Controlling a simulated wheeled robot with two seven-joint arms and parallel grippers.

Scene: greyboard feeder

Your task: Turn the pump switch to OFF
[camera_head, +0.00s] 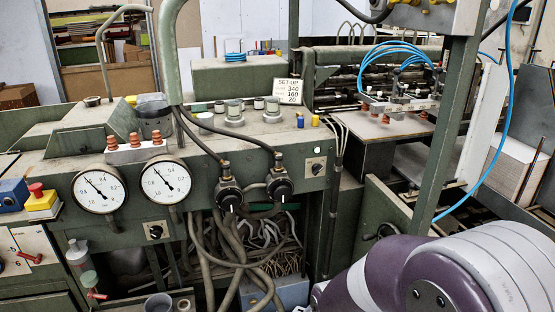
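Several switches show on the green machine front, and I cannot read which is the pump switch. A small black rotary switch on a pale plate (156,231) sits below the gauges. A similar rotary switch (316,167) sits to the right of two large black knobs with white marks, the left knob (229,196) and the right knob (280,187). A pale panel (35,247) at the far left carries a red-handled switch (28,257). Only a purple and grey arm link of mine shows at lower right; neither gripper is in view.
Two round white gauges (99,189) (166,180) and a red button on a yellow box (40,197) are on the left. Hoses (237,250) hang below the knobs. A green post (449,130) and blue hose (500,140) stand at right.

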